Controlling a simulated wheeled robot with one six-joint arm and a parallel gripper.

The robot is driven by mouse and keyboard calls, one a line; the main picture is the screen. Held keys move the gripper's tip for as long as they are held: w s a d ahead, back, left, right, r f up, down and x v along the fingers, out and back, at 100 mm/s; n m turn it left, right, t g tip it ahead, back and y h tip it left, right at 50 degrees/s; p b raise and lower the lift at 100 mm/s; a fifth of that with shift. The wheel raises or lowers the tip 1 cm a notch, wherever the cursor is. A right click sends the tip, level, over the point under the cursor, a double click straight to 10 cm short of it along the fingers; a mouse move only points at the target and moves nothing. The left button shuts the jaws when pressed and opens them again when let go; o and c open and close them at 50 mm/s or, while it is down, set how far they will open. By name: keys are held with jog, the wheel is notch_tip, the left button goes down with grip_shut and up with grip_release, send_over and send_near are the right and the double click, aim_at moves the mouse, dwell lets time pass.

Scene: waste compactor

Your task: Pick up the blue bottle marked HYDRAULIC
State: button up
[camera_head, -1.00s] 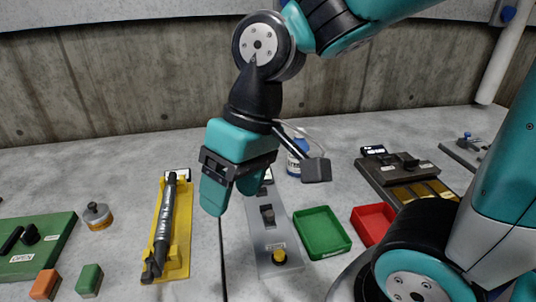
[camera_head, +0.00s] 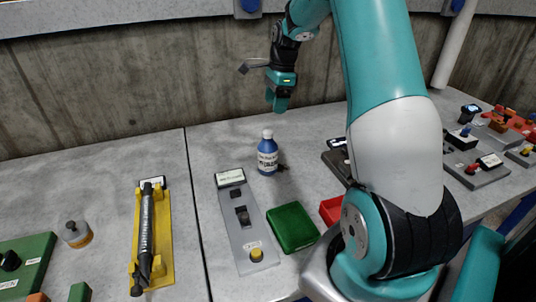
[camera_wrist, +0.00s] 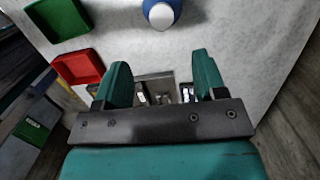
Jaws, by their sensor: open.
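The blue bottle (camera_head: 267,156) with a white cap and a white label stands upright on the grey table in the head view, near the back wall. The label's print is too small to read with certainty. In the wrist view the bottle (camera_wrist: 162,12) is cut off by the top edge, seen from above with its white cap showing. My gripper (camera_head: 279,104) is above and slightly right of the bottle, apart from it. In the wrist view my gripper (camera_wrist: 160,80) has its two teal fingers spread with nothing held between them.
A green tray (camera_head: 293,228) and a red tray (camera_head: 331,210) lie in front of the bottle. A grey switch panel (camera_head: 243,222) is at front left, and a yellow holder with a dark tool (camera_head: 167,240) is further left. Bare table surrounds the bottle's left side.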

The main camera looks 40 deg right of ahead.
aim_at(268, 132)
jog(key=f, duration=0.3)
jog(key=f+p, duration=0.1)
jog(key=f, duration=0.1)
jog(key=shift+w+a+f, duration=0.2)
jog(key=shift+a, duration=0.2)
jog(key=shift+w+a+f+p, duration=0.2)
jog(key=shift+f+p, duration=0.15)
jog(key=shift+f, duration=0.55)
jog(key=shift+w+a+f+p, duration=0.15)
jog(key=shift+f+p, duration=0.25)
jog(key=shift+f, duration=0.5)
jog(key=shift+w+a+f+p, duration=0.1)
jog(key=shift+a+f+p, duration=0.2)
jog(key=shift+f, duration=0.6)
jog(key=shift+d, duration=0.1)
grip_shut()
